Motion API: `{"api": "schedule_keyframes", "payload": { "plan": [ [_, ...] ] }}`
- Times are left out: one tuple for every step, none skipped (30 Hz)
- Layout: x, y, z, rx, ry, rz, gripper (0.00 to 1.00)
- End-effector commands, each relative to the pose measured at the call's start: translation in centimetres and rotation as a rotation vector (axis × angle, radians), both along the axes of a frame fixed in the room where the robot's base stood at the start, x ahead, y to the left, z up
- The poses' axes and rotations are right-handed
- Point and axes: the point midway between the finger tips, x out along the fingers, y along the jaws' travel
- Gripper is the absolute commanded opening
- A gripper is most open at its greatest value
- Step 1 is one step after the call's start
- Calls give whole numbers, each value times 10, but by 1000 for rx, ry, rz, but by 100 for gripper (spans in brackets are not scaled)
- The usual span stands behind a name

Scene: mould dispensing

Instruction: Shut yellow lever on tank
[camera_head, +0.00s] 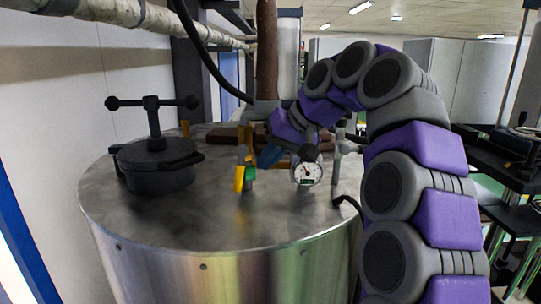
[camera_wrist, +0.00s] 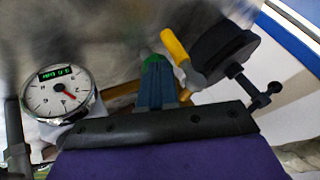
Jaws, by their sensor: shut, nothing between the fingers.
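The tank (camera_head: 200,220) is a large round metal drum with a flat top in the head view. In the wrist view the yellow lever (camera_wrist: 174,46) lies slanted, just right of my fingertips. My gripper (camera_head: 268,157) reaches over the tank from the right, just right of the lever. Its blue fingers (camera_wrist: 155,70) are shut and empty, with green showing at their tips. I cannot tell whether they touch the lever.
A round dial gauge (camera_head: 308,174) stands right of the lever and shows large in the wrist view (camera_wrist: 58,95). A black lidded port (camera_head: 157,165) with a knobbed handle stands at left. A brown vertical pipe (camera_head: 266,50) rises behind. The tank top's front is clear.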

Motion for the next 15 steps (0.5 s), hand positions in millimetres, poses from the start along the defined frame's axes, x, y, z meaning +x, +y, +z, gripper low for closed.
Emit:
{"api": "schedule_keyframes", "payload": {
  "plan": [
    [0,1,-3,-1,2,1,0],
    [1,3,-6,-1,2,1,0],
    [2,5,-9,-1,3,2,0],
    [3,7,-11,-1,3,2,0],
    [5,10,-14,0,2,1,0],
    [6,13,-17,0,2,1,0],
    [7,15,-19,0,1,2,0],
    [8,18,-22,-1,2,2,0],
    [9,21,-25,-1,1,2,0],
    [11,23,-28,-1,2,1,0],
    [12,25,-30,-1,2,1,0],
    [13,27,-33,-1,2,2,0],
    [14,28,-34,-1,1,2,0],
    [14,29,-36,-1,0,1,0],
    [15,31,-38,-2,-1,1,0]
  ]
}}
